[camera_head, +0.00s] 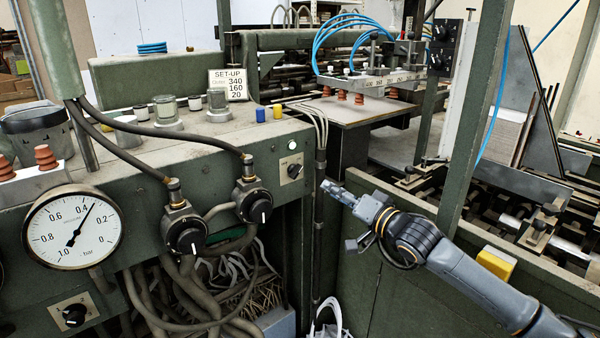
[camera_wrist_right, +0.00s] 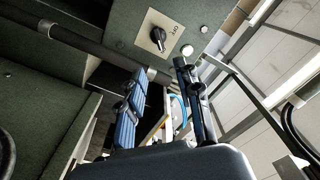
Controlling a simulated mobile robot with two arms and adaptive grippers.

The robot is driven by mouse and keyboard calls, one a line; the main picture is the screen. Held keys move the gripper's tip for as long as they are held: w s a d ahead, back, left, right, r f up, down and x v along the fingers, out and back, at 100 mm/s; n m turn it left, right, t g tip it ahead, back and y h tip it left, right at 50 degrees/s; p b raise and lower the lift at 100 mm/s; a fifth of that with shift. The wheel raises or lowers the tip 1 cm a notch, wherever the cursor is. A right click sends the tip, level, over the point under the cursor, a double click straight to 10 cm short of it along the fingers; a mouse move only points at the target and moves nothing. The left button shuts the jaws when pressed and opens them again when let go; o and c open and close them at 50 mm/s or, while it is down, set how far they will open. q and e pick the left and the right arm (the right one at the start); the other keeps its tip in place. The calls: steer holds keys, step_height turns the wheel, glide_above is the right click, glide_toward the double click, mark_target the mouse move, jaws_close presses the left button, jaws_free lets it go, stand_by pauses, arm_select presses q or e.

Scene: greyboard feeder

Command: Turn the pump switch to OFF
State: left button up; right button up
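A black rotary switch (camera_head: 294,171) on a pale square plate sits on the green panel front, below a white lamp (camera_head: 292,145). In the right wrist view the same switch (camera_wrist_right: 157,38) shows its black knob standing slanted across the plate, with small lettering too blurred to read surely. My right gripper (camera_head: 335,192) is to the right of and slightly below the switch, apart from it. In the wrist view its two fingers (camera_wrist_right: 160,72) are spread with nothing between them. A second plated knob (camera_head: 74,315) is at the lower left. My left gripper is out of view.
A dark vertical pipe (camera_head: 319,215) runs between the switch and my right gripper. Two black regulators (camera_head: 253,203) with hoses and a pressure gauge (camera_head: 73,227) are left of the switch. A green machine wall (camera_head: 390,290) lies below my right arm.

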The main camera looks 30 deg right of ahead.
mark_target(300, 171)
steer(key=w, duration=0.3)
steer(key=w+p, duration=0.1)
steer(key=w, duration=0.7)
steer(key=shift+w+a+p, duration=0.2)
steer(key=shift+a+p, duration=0.15)
steer(key=shift+a, duration=0.05)
steer(key=shift+w+a, duration=0.1)
steer(key=shift+w, duration=0.7)
steer(key=shift+c, duration=0.4)
steer(key=shift+s, duration=0.1)
jaws_close()
